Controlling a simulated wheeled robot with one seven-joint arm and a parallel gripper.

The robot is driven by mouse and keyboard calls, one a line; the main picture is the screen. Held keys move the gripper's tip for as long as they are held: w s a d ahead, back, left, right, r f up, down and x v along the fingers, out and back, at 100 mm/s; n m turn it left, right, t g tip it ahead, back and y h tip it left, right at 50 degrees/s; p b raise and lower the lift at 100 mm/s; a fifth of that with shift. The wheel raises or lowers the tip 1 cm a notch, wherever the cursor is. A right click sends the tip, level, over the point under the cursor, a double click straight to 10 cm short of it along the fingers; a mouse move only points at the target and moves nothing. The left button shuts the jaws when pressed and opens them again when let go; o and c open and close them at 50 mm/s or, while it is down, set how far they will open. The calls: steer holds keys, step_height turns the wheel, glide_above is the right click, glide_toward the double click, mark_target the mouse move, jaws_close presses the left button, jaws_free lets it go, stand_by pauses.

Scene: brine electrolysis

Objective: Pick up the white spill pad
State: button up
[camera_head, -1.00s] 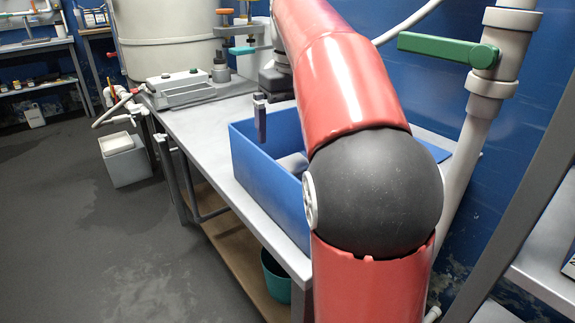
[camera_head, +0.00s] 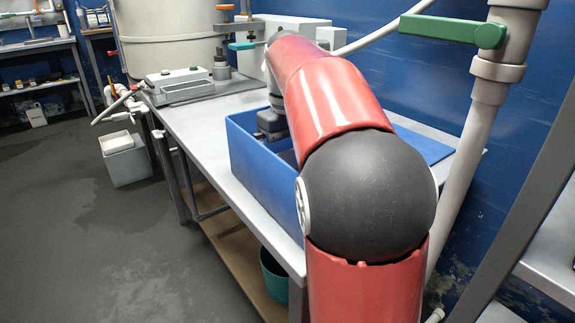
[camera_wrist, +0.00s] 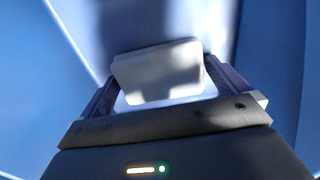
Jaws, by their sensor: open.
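The white spill pad (camera_wrist: 158,66), a pale block with rounded corners, lies inside the blue bin (camera_head: 262,178). In the wrist view it sits between the two fingers of my gripper (camera_wrist: 160,82), partly in shadow. The fingers are open, one on each side of the pad, and I cannot tell whether they touch it. In the head view my gripper's body (camera_head: 271,122) reaches down into the bin. The bin wall hides the fingertips and the pad there.
The bin stands on a grey metal bench (camera_head: 215,122). A grey box with a tray (camera_head: 188,88) and a large cream tank (camera_head: 165,35) are behind it. A white pipe with a green lever (camera_head: 452,30) rises on the right. A white container (camera_head: 124,160) stands on the floor.

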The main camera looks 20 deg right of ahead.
mark_target(287, 157)
steer(key=c, duration=0.7)
step_height(287, 157, up, 10)
steer(key=p, duration=0.3)
steer(key=o, duration=0.4)
steer(key=c, duration=0.3)
steer(key=shift+r, duration=0.15)
